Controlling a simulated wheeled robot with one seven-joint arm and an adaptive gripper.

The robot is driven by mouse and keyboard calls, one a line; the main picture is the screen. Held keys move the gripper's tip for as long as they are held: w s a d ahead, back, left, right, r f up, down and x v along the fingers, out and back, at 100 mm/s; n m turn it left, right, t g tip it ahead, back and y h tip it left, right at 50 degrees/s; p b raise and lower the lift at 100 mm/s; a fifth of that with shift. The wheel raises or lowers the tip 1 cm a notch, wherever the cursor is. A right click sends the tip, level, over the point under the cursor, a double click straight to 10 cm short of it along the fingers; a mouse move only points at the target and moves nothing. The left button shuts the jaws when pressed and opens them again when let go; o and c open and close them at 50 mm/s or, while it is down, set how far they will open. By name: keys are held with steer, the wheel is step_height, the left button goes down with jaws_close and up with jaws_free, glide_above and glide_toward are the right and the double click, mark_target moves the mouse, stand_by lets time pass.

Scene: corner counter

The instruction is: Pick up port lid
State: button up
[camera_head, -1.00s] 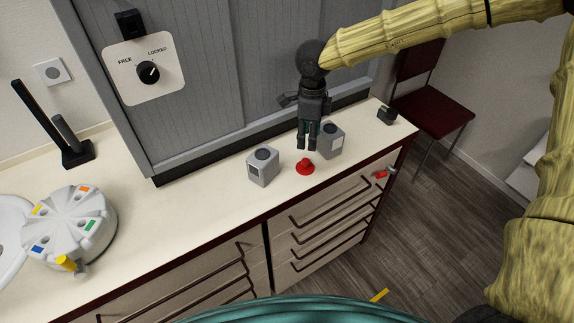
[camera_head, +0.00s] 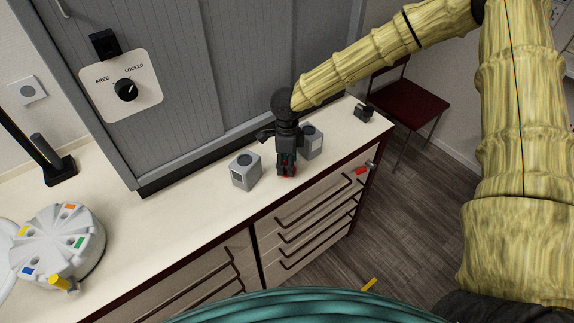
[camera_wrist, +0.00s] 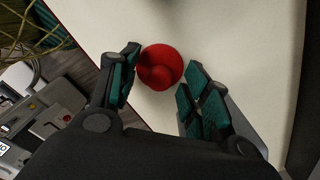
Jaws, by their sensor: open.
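The red round lid, which looks like the port lid, lies on the cream counter (camera_head: 205,215). In the wrist view the lid (camera_wrist: 160,68) sits between my gripper's open, teal-padded fingers, nearer the left finger, with a knob on its top. In the head view my gripper (camera_head: 286,168) points down over the lid, between two grey boxes, and hides nearly all of it; only bits of red show at the fingertips. I cannot tell whether either finger touches the lid.
One grey box (camera_head: 245,171) stands close left of my gripper, another (camera_head: 313,146) close behind it to the right. A small black object (camera_head: 363,113) is at the counter's far end. A white round device with coloured marks (camera_head: 60,240) stands at left. A grey panel (camera_head: 180,90) rises behind.

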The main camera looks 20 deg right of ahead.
steer(key=shift+f, duration=0.3)
steer(key=c, duration=1)
steer(key=shift+r, duration=0.1)
